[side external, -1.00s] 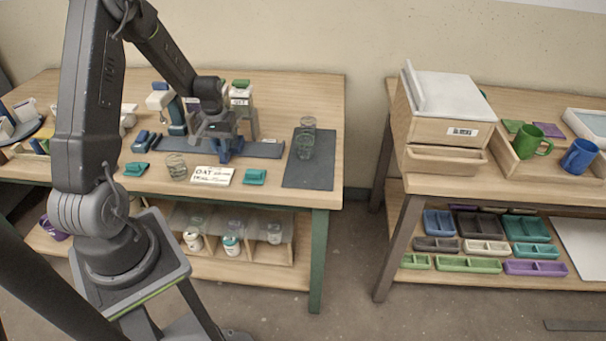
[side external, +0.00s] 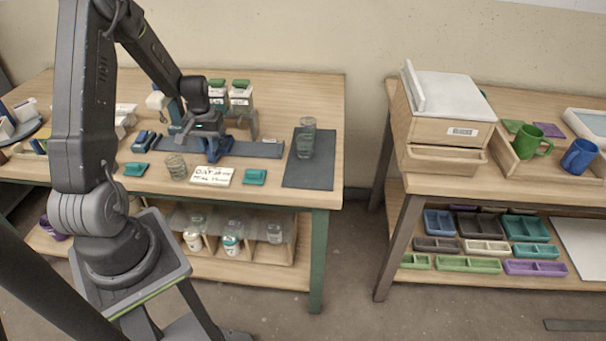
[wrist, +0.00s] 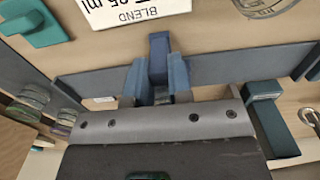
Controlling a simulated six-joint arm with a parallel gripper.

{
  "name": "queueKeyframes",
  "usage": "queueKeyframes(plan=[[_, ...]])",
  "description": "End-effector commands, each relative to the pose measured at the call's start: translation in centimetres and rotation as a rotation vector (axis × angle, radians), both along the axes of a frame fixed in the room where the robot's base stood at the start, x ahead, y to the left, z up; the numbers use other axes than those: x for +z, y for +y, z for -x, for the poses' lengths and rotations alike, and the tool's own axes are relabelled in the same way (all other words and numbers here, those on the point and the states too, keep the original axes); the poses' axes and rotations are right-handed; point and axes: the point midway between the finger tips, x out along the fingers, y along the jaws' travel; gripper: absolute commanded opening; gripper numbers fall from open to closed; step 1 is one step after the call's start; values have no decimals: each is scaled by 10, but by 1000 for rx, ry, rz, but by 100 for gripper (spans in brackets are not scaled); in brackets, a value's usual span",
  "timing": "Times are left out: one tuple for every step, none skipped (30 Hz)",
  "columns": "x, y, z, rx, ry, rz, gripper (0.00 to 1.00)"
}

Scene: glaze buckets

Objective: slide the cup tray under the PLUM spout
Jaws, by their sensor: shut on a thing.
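The cup tray's blue block (side external: 217,146) sits on the long slate-blue rail (side external: 262,149) on the left bench. My gripper (side external: 211,136) reaches down onto it and is shut on it. In the wrist view the block (wrist: 159,45) stands between the two fingers of my gripper (wrist: 158,75). Two white dispensers with green tops, a left one (side external: 217,93) and a right one (side external: 240,95), stand behind the rail. Their labels are too small to read, so I cannot tell which spout is PLUM. My gripper and arm hide part of the tray and the spouts.
A printed card (side external: 212,176) lies in front of the rail, between two teal blocks (side external: 135,169) (side external: 255,177). A clear glass (side external: 176,167) stands near the card. Clear glassware (side external: 306,140) stands on a dark mat (side external: 307,174) to the right.

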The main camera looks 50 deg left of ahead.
Motion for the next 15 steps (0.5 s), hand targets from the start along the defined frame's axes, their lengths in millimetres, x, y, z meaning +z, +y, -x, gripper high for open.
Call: queueKeyframes(plan=[[1,4,2,3,-4,-4,0],[1,6,3,3,-4,-4,0],[1,7,5,3,-4,-4,0],[1,9,7,2,-4,-4,0],[1,10,8,2,-4,-4,0],[1,12,10,3,-4,-5,0],[1,14,11,3,-4,-5,0],[1,15,13,3,-4,-5,0],[1,17,15,3,-4,-5,0],[1,18,16,2,-4,-5,0],[1,20,18,2,-4,-5,0],[1,22,19,3,-4,-5,0],[1,23,21,3,-4,-5,0],[1,24,22,3,-4,-5,0],[1,26,24,3,-4,-5,0]])
